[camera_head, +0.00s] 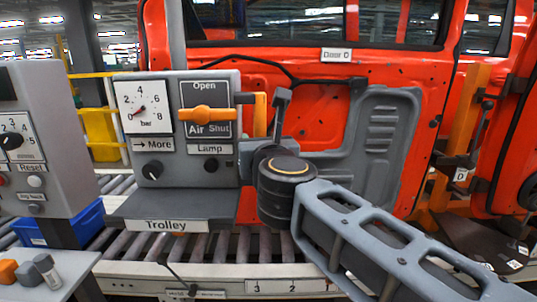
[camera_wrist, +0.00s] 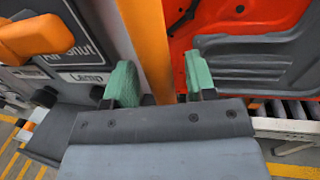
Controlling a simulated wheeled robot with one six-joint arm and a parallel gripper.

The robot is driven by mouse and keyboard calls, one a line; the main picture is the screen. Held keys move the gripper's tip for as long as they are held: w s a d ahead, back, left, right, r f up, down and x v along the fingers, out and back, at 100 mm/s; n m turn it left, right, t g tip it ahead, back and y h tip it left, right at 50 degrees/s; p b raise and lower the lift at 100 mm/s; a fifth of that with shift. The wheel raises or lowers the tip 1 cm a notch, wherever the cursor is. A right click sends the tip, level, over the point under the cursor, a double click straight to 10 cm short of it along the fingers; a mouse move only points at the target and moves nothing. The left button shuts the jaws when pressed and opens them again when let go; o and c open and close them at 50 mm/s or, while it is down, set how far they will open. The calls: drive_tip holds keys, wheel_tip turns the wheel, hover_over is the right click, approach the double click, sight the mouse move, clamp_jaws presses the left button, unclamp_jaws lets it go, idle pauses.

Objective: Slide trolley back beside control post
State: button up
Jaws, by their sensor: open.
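The trolley (camera_head: 190,204) is a grey panel box with a shelf marked "Trolley", standing on a roller track. It carries a pressure gauge, an orange lever lying level and two knobs. An upright orange handle (camera_head: 261,115) stands at its right side. The control post (camera_head: 35,150) is the grey panel at the far left, with a gap between it and the trolley. In the wrist view my gripper (camera_wrist: 160,80) is open, its green fingertips on either side of the orange handle (camera_wrist: 146,40). A gap shows at the right fingertip; contact on the left is unclear.
The roller track (camera_head: 235,245) runs left to right, with marks 3 and 2 on its front rail. A red car door (camera_head: 310,100) stands behind. A blue bin (camera_head: 65,225) and a small table (camera_head: 60,280) with loose parts are at lower left.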

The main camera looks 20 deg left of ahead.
drive_tip(key=v, duration=1.3)
drive_tip(key=shift+b, duration=0.35)
